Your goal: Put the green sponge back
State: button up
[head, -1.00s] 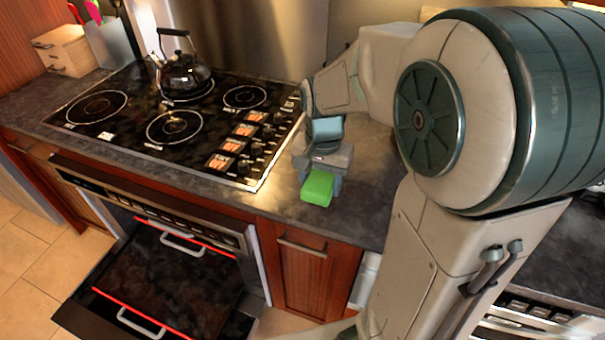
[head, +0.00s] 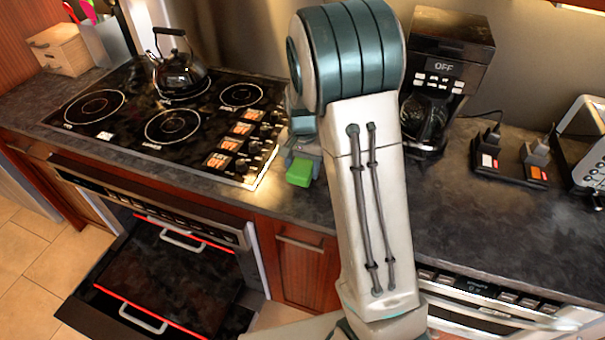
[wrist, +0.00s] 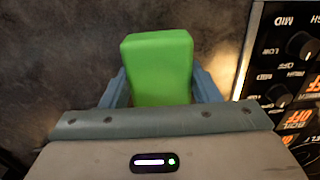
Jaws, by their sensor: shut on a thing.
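The green sponge (head: 300,172) is a bright green block at the right side of the cooktop, above or at the grey counter; I cannot tell whether it touches the counter. In the wrist view the sponge (wrist: 159,66) sits between the two blue-grey fingers of my gripper (wrist: 160,88), which is shut on it. In the head view my gripper (head: 305,160) is partly hidden behind my arm.
The black cooktop (head: 150,118) with a kettle (head: 178,72) lies left of my gripper. A coffee machine (head: 440,75) and a small black tray (head: 510,163) stand to the right. Dark counter (head: 480,215) is clear at front right.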

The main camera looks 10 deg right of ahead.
jog(key=shift+f+p, duration=0.35)
jog(key=shift+f, duration=1.4)
jog(key=shift+f, duration=0.1)
jog(key=shift+f, duration=0.15)
jog(key=o, duration=1)
jog(key=shift+c, duration=0.2)
